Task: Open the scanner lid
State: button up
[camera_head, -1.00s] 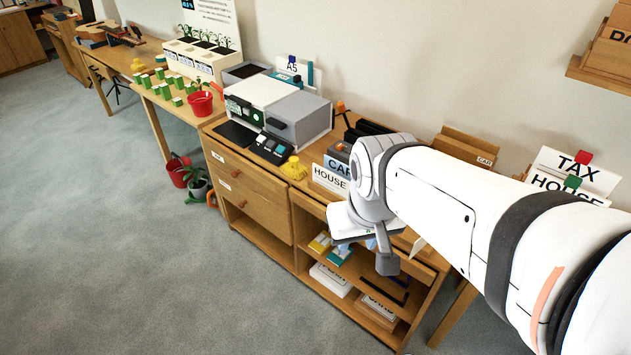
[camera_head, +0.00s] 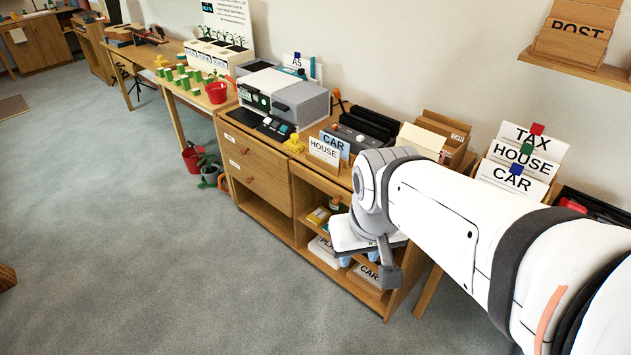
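The scanner (camera_head: 281,97) is a white and grey box on the wooden cabinet, left of the picture's middle. Its grey top looks closed, but a lid is hard to make out at this size. A dark control panel (camera_head: 275,127) sits in front of it. My arm comes in from the right, and its end, where my gripper (camera_head: 372,250) is, hangs in front of the cabinet's open shelves, well right of the scanner.
A yellow figure (camera_head: 294,143) is near the cabinet's front edge. A red pot (camera_head: 216,92) stands on the table to the left. The grey floor (camera_head: 130,220) in front is clear.

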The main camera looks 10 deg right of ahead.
aim_at(269, 81)
jog(key=u, duration=0.1)
jog(key=k, duration=0.35)
jog(key=z, duration=0.3)
jog(key=i, duration=1)
jog(key=z, duration=0.55)
jog(key=k, duration=0.9)
jog(key=u, duration=0.3)
jog(key=i, duration=1)
jog(key=u, duration=0.05)
